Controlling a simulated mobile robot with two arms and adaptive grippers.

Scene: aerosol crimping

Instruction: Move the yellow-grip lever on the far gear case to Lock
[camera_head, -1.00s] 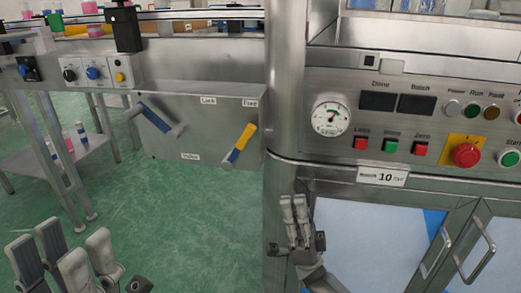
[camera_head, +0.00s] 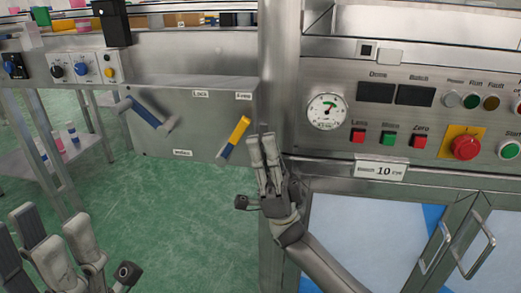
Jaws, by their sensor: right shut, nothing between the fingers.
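The gear case (camera_head: 190,140) is a grey metal box under the conveyor, labelled Lock (camera_head: 200,94) at top centre and Free (camera_head: 243,96) at top right. The lever with the yellow grip (camera_head: 238,130) is on its right part; its grip slants up to the right, toward Free, and its lower part is blue. My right gripper (camera_head: 262,137) is shut and empty, pointing up just right of the lever in the picture, with no visible contact. My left gripper (camera_head: 57,240) is at the lower left, open and empty, well away from the case.
A second, blue lever (camera_head: 143,112) is on the same case's left part. A steel post (camera_head: 277,60) stands right of the case. The panel to its right carries a gauge (camera_head: 326,111), buttons and a red emergency stop (camera_head: 466,147). Green floor below the case is clear.

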